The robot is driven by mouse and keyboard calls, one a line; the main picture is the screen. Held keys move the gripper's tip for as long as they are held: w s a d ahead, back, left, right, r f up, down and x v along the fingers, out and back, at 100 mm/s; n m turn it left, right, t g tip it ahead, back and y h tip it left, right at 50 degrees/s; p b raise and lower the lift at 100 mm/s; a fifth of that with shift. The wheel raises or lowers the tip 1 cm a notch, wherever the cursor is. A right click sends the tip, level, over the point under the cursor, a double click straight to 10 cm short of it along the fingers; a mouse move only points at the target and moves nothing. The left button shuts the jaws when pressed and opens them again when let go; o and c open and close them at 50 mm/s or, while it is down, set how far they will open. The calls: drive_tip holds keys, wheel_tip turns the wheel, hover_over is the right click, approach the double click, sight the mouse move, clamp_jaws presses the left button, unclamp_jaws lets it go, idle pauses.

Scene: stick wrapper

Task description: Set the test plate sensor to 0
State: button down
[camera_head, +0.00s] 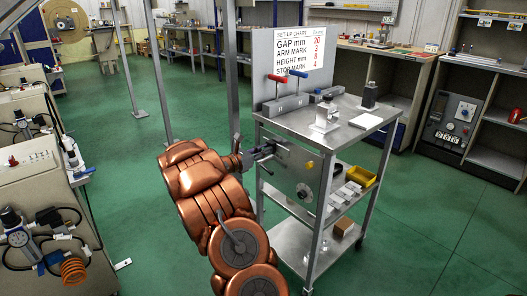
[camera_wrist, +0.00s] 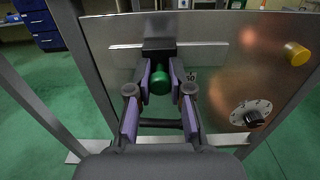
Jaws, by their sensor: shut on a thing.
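The test plate (camera_wrist: 225,75) is an upright metal panel on the cart's side, also seen in the head view (camera_head: 300,165). A dark block (camera_wrist: 158,45) sits on a pale horizontal strip (camera_wrist: 125,55) across the plate. A green cylindrical knob (camera_wrist: 161,80) is below the block, between my fingers. My gripper (camera_wrist: 160,82) is shut on this green knob; in the head view my gripper (camera_head: 262,152) reaches the plate's left part. A small label beside the knob appears to read 50. I cannot make out a 0 mark.
The cart top (camera_head: 350,118) holds red and blue handles and metal blocks. A set-up chart (camera_head: 297,52) stands behind. Green floor is open to the right.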

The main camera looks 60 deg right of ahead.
drive_tip(key=shift+w+d+r+p, duration=0.15)
drive_tip(key=shift+w+p, duration=0.15)
drive_tip(key=shift+p, duration=0.3)
drive_tip(key=shift+w+d+p, duration=0.2)
drive_tip(key=shift+w+p, duration=0.4)
drive_tip(key=shift+w, duration=0.15)
drive_tip(key=c, duration=1)
unclamp_jaws()
drive_tip(key=shift+d, duration=0.1)
drive_tip(key=shift+w, duration=0.1)
drive_tip(key=v, duration=1.2)
